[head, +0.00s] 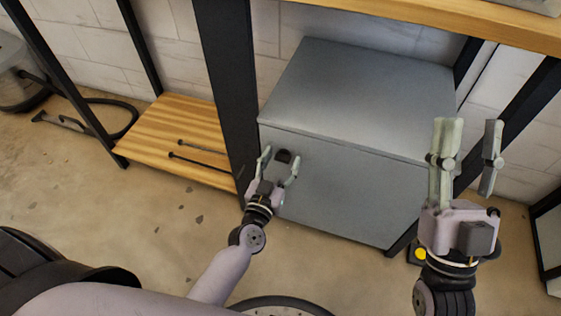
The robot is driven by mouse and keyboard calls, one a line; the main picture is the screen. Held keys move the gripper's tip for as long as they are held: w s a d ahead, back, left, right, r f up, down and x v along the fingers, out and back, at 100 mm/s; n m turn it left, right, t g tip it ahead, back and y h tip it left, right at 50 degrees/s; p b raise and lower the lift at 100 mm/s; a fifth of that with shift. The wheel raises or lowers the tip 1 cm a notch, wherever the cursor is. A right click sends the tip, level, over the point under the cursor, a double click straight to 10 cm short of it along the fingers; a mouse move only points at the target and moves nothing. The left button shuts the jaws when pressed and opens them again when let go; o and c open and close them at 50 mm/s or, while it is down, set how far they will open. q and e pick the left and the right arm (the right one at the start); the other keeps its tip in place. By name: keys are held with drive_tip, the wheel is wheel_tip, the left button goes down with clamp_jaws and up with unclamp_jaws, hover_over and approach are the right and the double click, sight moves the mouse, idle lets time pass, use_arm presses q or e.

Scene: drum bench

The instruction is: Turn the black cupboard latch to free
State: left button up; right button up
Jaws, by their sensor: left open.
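The black latch (284,156) is a small dark knob on the front of the grey metal cupboard (345,190), near its upper left corner. The cupboard door looks closed. My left gripper (280,155) is open, with one finger to each side of the latch in the head view. I cannot tell whether either finger touches it. The gripper's palm is below the latch, and the lower part of the latch is not clearly seen. My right gripper (470,124) is raised to the right of the cupboard, open and empty.
A wooden bench top (430,22) with black legs runs above the cupboard. A low wooden shelf (165,130) with two dark rods is at the left. A black vacuum hose (120,105) lies at the far left. The floor in front has dark flecks.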

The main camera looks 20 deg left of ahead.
use_arm(q)
drive_tip(key=shift+c, duration=0.2)
drive_tip(key=c, duration=1.1)
